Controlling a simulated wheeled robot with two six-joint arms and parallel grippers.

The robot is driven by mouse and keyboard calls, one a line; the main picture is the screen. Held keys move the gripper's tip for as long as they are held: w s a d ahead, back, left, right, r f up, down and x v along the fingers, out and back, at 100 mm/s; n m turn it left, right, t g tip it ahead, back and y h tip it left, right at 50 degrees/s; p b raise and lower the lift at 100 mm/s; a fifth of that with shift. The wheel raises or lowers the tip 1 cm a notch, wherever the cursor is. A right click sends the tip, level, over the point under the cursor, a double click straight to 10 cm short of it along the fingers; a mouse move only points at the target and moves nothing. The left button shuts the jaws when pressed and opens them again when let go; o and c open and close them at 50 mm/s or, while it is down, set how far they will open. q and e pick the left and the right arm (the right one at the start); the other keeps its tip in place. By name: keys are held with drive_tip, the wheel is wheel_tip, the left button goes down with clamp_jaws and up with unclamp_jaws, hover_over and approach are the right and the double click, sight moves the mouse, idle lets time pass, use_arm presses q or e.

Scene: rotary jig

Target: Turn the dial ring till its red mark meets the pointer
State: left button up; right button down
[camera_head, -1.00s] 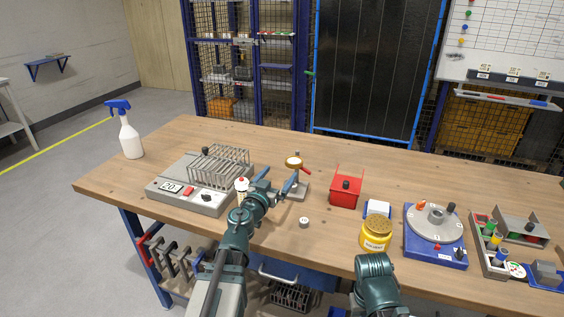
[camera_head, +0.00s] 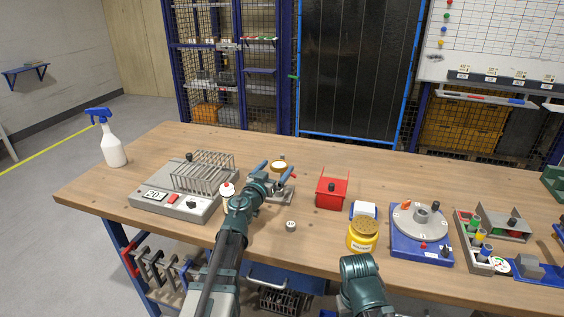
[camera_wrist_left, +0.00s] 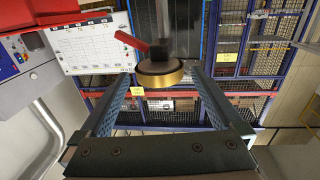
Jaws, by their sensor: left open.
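A brass-coloured ring (camera_head: 278,167), which I take as the dial ring, stands on a small grey stand (camera_head: 273,190) near the table's middle. A red bar (camera_head: 292,175) sticks out at its right. In the left wrist view the brass ring (camera_wrist_left: 160,79) has a dark centre, and the red bar (camera_wrist_left: 131,41) reaches out to the upper left. My left gripper (camera_head: 276,171) is open, its fingers pointing at the ring from either side. I cannot tell whether they touch it. The ring's red mark cannot be made out.
A grey unit with a wire rack (camera_head: 175,208) stands left, with a white bottle (camera_head: 227,189) beside my gripper. A red box (camera_head: 331,194), yellow jar (camera_head: 361,241) and blue-based disc jig (camera_head: 420,252) stand right. A small round piece (camera_head: 291,226) lies in front.

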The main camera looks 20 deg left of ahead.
sight(278, 161)
use_arm(q)
drive_tip(key=w, duration=0.5)
drive_tip(key=shift+w+d, duration=0.15)
drive_tip(key=shift+d, duration=0.25)
drive_tip(key=c, duration=1.3)
drive_tip(key=shift+n+y, duration=0.3)
drive_tip(key=shift+y, duration=0.2)
drive_tip(key=n+y, duration=0.2)
drive_tip(key=y, duration=0.1)
drive_tip(key=n+y, duration=0.1)
drive_tip(key=y, duration=0.1)
drive_tip(key=shift+a, duration=0.25)
drive_tip(key=shift+a+n+g+y, duration=0.2)
drive_tip(key=shift+n+y, duration=0.35)
drive_tip(key=shift+y, duration=0.2)
drive_tip(key=shift+a+n+g+y, duration=0.1)
drive_tip(key=shift+n+g+y, duration=0.1)
drive_tip(key=shift+n+y, duration=0.45)
drive_tip(key=shift+a+y, duration=0.1)
drive_tip(key=shift+y, duration=0.3)
